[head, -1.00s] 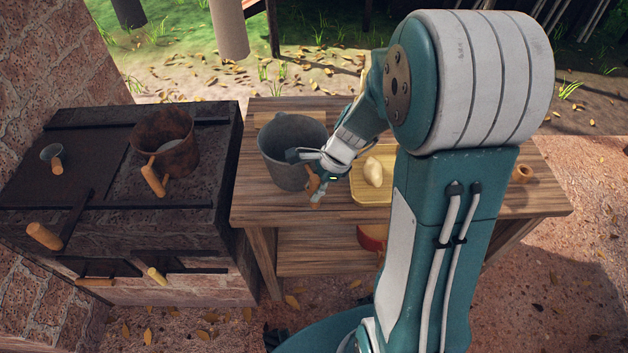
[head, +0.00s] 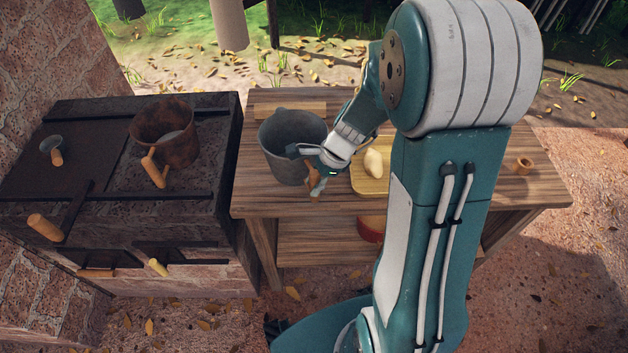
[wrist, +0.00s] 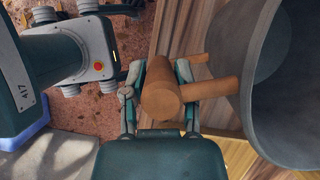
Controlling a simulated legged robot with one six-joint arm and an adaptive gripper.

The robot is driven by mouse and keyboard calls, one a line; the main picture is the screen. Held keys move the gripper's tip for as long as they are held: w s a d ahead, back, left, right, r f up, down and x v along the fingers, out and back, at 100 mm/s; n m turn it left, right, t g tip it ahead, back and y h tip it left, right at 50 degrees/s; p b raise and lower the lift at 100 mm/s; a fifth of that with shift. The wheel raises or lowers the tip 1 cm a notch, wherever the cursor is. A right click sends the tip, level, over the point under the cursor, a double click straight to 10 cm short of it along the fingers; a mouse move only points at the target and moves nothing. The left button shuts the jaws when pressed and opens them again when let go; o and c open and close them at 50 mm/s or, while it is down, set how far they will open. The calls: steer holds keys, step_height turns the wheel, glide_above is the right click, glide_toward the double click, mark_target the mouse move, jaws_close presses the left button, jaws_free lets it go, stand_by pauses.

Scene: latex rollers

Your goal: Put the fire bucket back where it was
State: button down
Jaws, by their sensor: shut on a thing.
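The grey metal fire bucket (head: 283,165) is upright at the left end of the wooden table (head: 262,204). It appears to rest on the table top. My gripper (head: 316,172) is at the bucket's near right side, shut on its wooden handle (head: 315,184). In the wrist view my gripper (wrist: 161,75) has one finger on each side of the round handle (wrist: 162,98), and the bucket (wrist: 285,125) fills the right side. The bucket's underside and its contact with the table are hidden.
A stove (head: 95,180) stands left of the table, with a rusty pot (head: 167,131) and a small ladle-like cup (head: 51,143) on top. A yellow tray (head: 370,184) with a pale lump (head: 373,161) lies right of the bucket. A small wooden ring (head: 523,165) is farther right.

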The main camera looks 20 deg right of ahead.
steer(key=shift+c, duration=1.5)
jaws_free()
steer(key=v, duration=1.1)
steer(key=shift+d+r, duration=0.25)
steer(key=shift+r, duration=0.1)
steer(key=s+a+r+n+t+h, duration=0.2)
steer(key=s+a+r+n, duration=0.1)
steer(key=s+r+n, duration=0.2)
steer(key=s+a+r+n+t+h, duration=0.3)
steer(key=s+r+n, duration=0.2)
steer(key=s+n, duration=0.4)
steer(key=n, duration=0.4)
steer(key=shift+r+n, duration=0.2)
steer(key=shift+n, duration=0.2)
